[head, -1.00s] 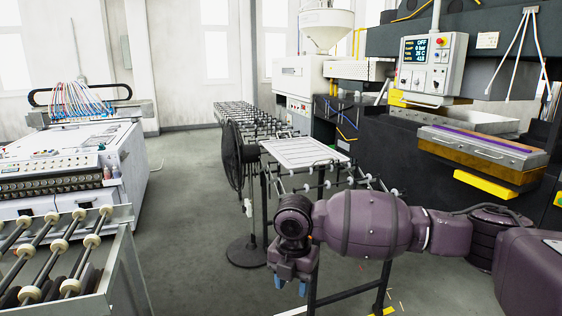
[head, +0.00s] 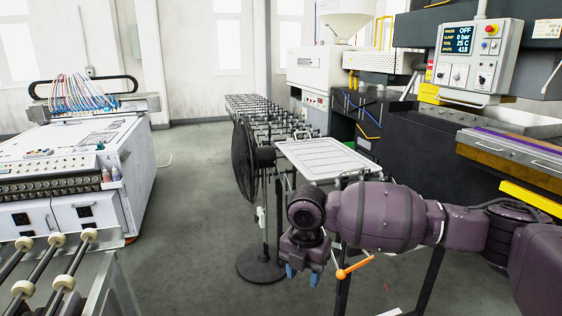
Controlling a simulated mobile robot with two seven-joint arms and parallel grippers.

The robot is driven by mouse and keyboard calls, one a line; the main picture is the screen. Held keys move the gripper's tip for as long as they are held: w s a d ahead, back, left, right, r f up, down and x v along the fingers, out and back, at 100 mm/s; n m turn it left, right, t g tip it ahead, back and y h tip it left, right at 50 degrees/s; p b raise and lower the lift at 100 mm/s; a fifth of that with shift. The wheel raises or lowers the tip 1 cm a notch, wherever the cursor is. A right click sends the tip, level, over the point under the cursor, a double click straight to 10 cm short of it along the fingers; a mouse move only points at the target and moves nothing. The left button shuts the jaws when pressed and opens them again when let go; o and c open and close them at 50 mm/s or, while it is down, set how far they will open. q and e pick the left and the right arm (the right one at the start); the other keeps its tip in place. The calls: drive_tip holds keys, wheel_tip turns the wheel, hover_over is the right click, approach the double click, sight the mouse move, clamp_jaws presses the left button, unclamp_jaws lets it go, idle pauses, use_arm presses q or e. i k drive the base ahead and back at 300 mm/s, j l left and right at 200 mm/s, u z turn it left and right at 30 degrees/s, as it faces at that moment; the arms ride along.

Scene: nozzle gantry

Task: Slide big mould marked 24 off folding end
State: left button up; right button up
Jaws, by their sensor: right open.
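I cannot make out a marking 24 on anything. A flat white ribbed panel (head: 325,158) lies on a roller stand in the middle; I cannot tell whether it is the mould. An orange lever with a round knob (head: 341,273) shows just right of my right gripper (head: 302,275). The gripper hangs downward with its two blue fingertips apart, open and empty, in front of and below the panel. My right arm hides much of the stand and whatever is behind it. My left gripper is out of view.
A black pedestal fan (head: 247,165) stands close left of the panel. A roller conveyor (head: 262,115) runs back behind it. A dark press with a control box (head: 475,55) is at right. A white printer (head: 70,170) and a roller rack (head: 60,280) are at left. The floor between is clear.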

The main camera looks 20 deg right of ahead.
sight(318, 159)
drive_tip(key=i+l, duration=0.15)
drive_tip(key=i, duration=0.35)
drive_tip(key=i+l, duration=0.15)
drive_tip(key=i, duration=0.4)
drive_tip(key=i+l, duration=0.15)
drive_tip(key=i, duration=0.35)
drive_tip(key=i+l, duration=0.2)
drive_tip(key=i, duration=0.3)
drive_tip(key=i+l, duration=0.15)
drive_tip(key=i, duration=0.35)
drive_tip(key=i+l, duration=0.15)
drive_tip(key=i, duration=0.4)
drive_tip(key=z, duration=1.5)
